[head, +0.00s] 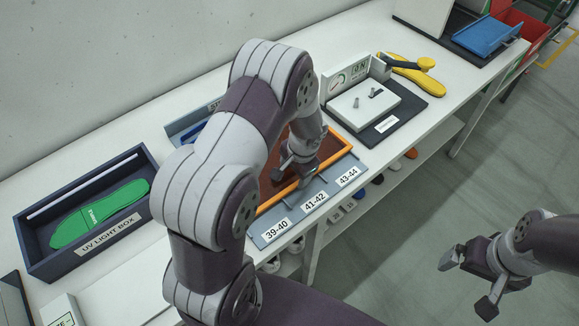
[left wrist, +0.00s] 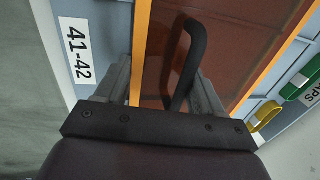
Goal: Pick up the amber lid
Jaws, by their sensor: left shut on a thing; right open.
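The amber lid (head: 329,162) is a see-through brown-amber panel with an orange frame and lies on a grey-blue tray on the bench. In the left wrist view the lid (left wrist: 240,40) fills the middle, with a black bar handle (left wrist: 190,55) standing up from it. My left gripper (head: 291,176) is down at the lid and shut on its handle, which shows between the fingers in the wrist view. My left arm hides part of the lid in the head view. My right gripper (head: 467,285) is open and empty over the floor at the right.
The tray front (head: 315,203) carries labels 39-40, 41-42 and 43-44. A UV light box (head: 38,262) with a green insole (head: 97,215) stands left. A press-like device (head: 365,105) and a yellow insole (head: 418,80) lie right. Shoes sit on the shelf below.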

